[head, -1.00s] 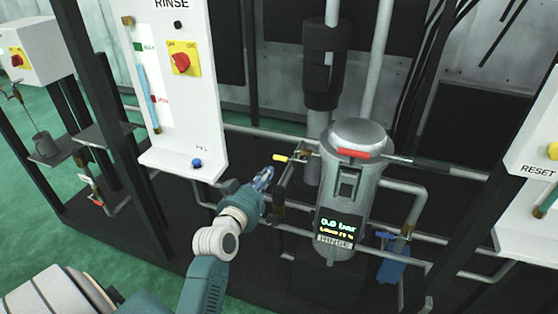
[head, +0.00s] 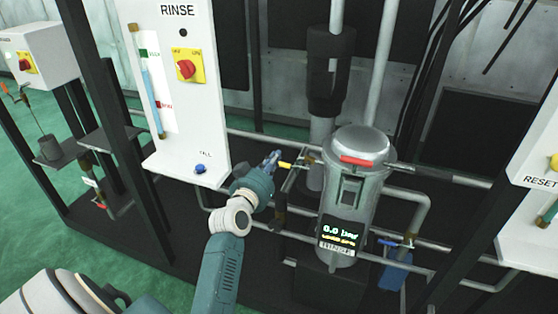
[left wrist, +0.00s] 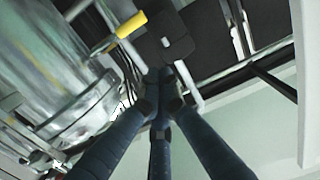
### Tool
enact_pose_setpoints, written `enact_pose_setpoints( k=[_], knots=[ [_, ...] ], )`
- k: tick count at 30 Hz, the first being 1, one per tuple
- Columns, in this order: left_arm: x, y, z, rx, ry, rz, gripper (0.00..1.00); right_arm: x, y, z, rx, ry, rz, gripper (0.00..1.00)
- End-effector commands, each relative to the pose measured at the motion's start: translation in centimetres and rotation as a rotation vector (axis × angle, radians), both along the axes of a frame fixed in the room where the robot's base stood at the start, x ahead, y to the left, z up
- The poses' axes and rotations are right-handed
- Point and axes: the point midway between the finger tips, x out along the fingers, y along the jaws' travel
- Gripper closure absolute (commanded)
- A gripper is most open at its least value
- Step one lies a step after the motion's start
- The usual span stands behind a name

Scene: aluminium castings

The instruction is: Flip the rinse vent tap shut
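The tap with the yellow lever (head: 286,165), which I take to be the rinse vent tap, sits on thin pipework just left of the steel vessel (head: 347,200). Its lever points left, toward my gripper. In the left wrist view the yellow lever (left wrist: 131,25) is above and slightly left of the fingertips, beside the vessel (left wrist: 50,65). My left gripper (head: 272,158) is at about the lever's height, just left of its end. Its fingers (left wrist: 160,90) are drawn together with nothing seen between them. I cannot tell whether they touch the lever. My right gripper is not in view.
The white RINSE panel (head: 215,110), with a red-and-yellow switch (head: 187,66) and a blue button (head: 200,169), stands left of my gripper. Horizontal pipes run behind and below it. A blue-handled valve (head: 388,243) is low right of the vessel. A RESET panel (head: 535,180) is far right.

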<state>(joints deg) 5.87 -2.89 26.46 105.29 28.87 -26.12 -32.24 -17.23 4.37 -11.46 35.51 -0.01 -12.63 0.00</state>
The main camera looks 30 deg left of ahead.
Motion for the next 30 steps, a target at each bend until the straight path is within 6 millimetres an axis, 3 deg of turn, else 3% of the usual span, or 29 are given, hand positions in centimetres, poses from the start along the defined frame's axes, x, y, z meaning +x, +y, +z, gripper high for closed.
enact_pose_setpoints(
  k=[5, 7, 13, 30],
  knots=[
    [3.3, 0.8, -0.2, -0.001, 0.001, 0.000, 1.00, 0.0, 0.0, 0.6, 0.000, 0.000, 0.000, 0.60],
    [3.3, 0.8, -2.0, 0.000, 0.006, -0.001, 1.00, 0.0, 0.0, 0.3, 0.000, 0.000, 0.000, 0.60],
    [3.6, 0.9, -3.8, 0.001, 0.002, -0.001, 1.00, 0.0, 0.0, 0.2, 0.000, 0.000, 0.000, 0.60],
    [3.7, 0.9, -4.3, -0.011, -0.002, 0.000, 1.00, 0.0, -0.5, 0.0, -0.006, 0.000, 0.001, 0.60]
  ],
)
